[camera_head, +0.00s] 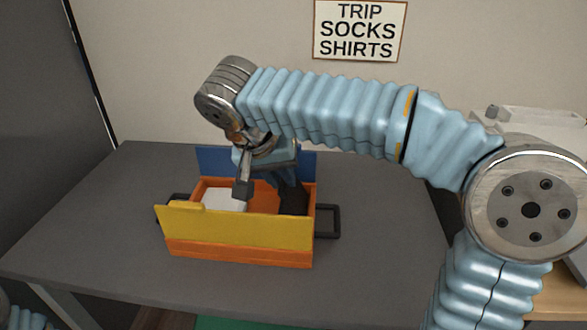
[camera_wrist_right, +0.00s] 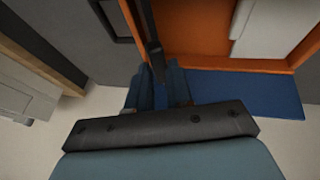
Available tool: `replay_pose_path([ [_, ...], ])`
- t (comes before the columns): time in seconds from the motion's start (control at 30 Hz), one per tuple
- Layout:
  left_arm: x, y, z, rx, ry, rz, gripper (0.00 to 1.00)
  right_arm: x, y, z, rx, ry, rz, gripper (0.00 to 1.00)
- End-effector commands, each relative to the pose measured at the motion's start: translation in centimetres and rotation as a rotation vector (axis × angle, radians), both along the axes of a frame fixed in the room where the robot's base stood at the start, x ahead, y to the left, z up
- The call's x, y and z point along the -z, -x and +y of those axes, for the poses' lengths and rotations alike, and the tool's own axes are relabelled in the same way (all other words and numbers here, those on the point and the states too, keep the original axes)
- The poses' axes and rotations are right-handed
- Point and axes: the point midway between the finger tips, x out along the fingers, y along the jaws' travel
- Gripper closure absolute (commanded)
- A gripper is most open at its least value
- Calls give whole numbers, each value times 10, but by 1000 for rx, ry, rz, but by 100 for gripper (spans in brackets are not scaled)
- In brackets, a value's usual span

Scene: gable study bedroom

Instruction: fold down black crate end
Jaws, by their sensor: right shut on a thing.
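The orange crate (camera_head: 240,256) stands on the grey table, with a yellow front panel (camera_head: 235,226) and a blue back panel (camera_head: 214,160). The black crate end (camera_head: 294,201) shows dark inside the crate's right side, partly hidden by my gripper. In the right wrist view the black end (camera_wrist_right: 149,30) is seen nearly edge-on, running in between the fingers. My right gripper (camera_head: 287,181) reaches down into the crate from above and is shut on the black end. Its blue fingers show in the wrist view (camera_wrist_right: 157,85). My left gripper is out of view.
A white item (camera_head: 224,200) lies inside the crate at the left. The grey table (camera_head: 90,230) is clear around the crate. A sign (camera_head: 360,31) hangs on the wall behind.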

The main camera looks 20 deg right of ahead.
Motion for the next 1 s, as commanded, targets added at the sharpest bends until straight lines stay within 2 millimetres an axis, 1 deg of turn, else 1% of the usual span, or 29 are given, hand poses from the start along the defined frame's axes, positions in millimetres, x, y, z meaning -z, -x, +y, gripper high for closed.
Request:
replay_pose_path([
  [0.03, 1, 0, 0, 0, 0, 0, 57, 4, -2, 3, 0, -3, 6, 100],
  [0.3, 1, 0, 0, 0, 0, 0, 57, 10, -6, 10, 1, -3, 7, 100],
  [0.77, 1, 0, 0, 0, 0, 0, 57, 11, -6, 11, 2, -3, 9, 100],
  [0.8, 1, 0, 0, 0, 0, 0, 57, 11, -6, 11, 2, -2, 9, 73],
  [0.9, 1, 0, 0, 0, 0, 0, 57, 10, -6, 11, 2, -2, 7, 57],
  [1.0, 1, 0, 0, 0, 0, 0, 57, 9, -6, 11, 2, -1, 6, 57],
])
